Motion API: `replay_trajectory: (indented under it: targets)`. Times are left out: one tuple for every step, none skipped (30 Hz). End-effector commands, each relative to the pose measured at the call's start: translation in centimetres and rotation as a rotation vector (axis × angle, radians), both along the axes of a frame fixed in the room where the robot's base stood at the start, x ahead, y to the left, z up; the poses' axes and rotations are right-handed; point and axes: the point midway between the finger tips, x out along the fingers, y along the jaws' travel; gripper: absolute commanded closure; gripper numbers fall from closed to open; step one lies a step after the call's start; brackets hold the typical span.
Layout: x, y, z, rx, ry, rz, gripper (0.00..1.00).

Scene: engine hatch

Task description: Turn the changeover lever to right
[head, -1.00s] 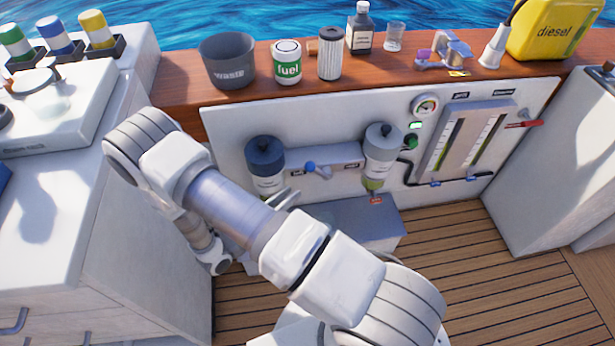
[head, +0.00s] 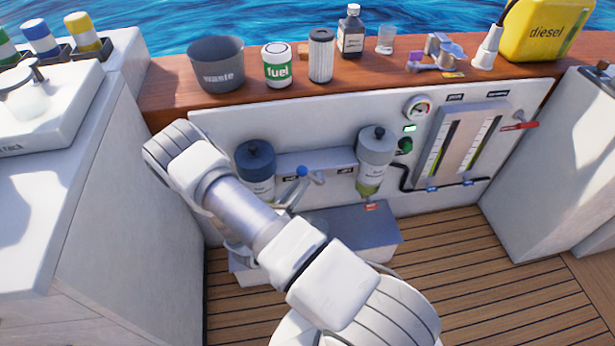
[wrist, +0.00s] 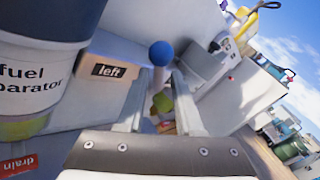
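The changeover lever's blue knob (head: 302,171) stands out in front of a grey bracket (head: 325,158) between two filter separators. It is nearer the small "left" label than the right-hand label (head: 346,170). In the wrist view the blue knob (wrist: 161,53) shows near the fingertips, just right of the "left" label (wrist: 108,70). My gripper (wrist: 160,78) is open, one finger on either side of the line to the knob. I cannot tell whether either finger touches it. In the head view my forearm hides most of the gripper; its fingers show just beside the knob.
The dark-topped separator (head: 256,165) stands left of the lever and the grey-topped one (head: 375,155) right of it. A grey box (head: 350,232) is below. A wooden shelf (head: 170,98) with a waste bin (head: 217,64) and several containers runs above. A white cabinet (head: 120,200) is at left.

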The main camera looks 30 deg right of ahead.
Motion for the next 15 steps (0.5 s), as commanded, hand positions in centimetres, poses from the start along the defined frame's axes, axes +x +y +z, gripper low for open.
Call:
replay_trajectory:
  targets:
    - [0.6,-0.9,-0.2,0.001,-0.003,-0.004,0.65]
    - [0.9,-1.3,-0.2,0.001,-0.003,-0.003,0.65]
    - [1.3,-2.0,-0.1,0.001,-0.003,-0.004,0.65]
    - [1.5,-2.4,-0.1,0.000,-0.003,-0.003,0.65]
    - [1.8,-2.7,-0.1,0.002,-0.003,-0.002,0.65]
    - [2.1,-3.1,-0.1,0.002,-0.003,-0.004,0.65]
    - [2.3,-3.4,-0.1,0.002,-0.002,-0.003,0.65]
    - [2.4,-3.6,-0.1,0.002,-0.002,-0.001,0.65]
    - [2.6,-3.8,-0.1,0.001,-0.001,-0.001,0.65]
    - [2.7,-4.0,-0.1,0.001,-0.001,-0.001,0.65]
    - [2.8,-4.2,-0.1,0.001,-0.001,-0.001,0.65]
    - [2.9,-4.3,0.0,0.001,-0.001,-0.001,0.65]
    - [2.9,-4.3,0.0,0.000,-0.001,-0.001,0.65]
    - [3.0,-4.4,0.0,0.001,-0.001,0.000,0.65]
    - [3.0,-4.4,0.0,0.001,-0.001,0.000,0.65]
